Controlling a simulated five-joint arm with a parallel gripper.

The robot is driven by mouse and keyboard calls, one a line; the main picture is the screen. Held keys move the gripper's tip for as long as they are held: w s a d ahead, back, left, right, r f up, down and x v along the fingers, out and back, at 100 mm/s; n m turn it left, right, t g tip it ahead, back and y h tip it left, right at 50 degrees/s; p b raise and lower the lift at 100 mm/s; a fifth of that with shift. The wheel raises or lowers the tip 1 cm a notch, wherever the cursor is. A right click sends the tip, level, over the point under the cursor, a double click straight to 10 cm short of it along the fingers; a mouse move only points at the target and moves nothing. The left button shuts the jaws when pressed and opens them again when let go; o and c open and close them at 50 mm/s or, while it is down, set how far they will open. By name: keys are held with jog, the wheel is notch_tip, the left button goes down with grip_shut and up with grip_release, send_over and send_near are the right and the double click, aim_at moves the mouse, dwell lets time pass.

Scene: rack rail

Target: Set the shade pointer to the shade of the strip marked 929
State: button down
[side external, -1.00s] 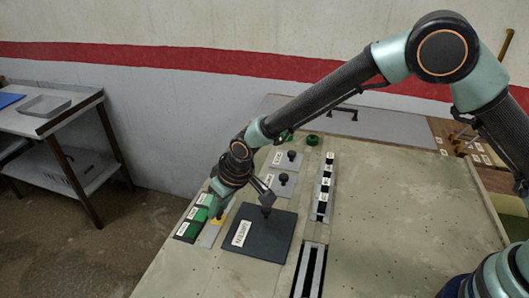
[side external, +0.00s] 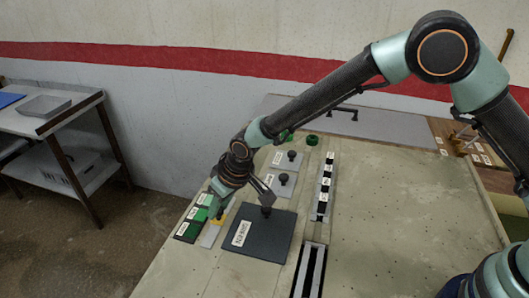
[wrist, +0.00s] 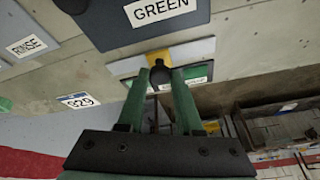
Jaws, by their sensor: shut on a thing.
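The shade pointer is a yellow slide (side external: 218,222) on a pale grey rail (side external: 209,237), with a dark knob (wrist: 160,75) seen in the wrist view. My gripper (wrist: 161,76) is shut on this knob, one finger on each side. Several labelled green shade patches (side external: 188,231) stand in a row left of the rail, and one patch (wrist: 198,80) shows behind my fingers in the wrist view. A white label marked 929 (wrist: 78,100) is at the left of the wrist view. The strip's own shade cannot be made out there.
A dark plate (side external: 262,240) with a knob and a label reading GREEN (wrist: 160,10) lies right of the rail. Smaller grey knobbed plates (side external: 281,184), a row of black-and-white labelled pieces (side external: 324,186) and a slotted track (side external: 310,270) are nearby.

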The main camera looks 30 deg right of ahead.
aim_at(230, 205)
jog(key=shift+w+r, duration=0.1)
dwell(0.4)
jog(key=shift+w+d, duration=1.9)
jog(key=shift+w, duration=0.1)
jog(key=c, duration=0.6)
grip_release()
jog(key=shift+s, duration=0.1)
jog(key=v, duration=1.2)
jog(key=shift+s+a, duration=0.15)
jog(key=shift+s, duration=0.05)
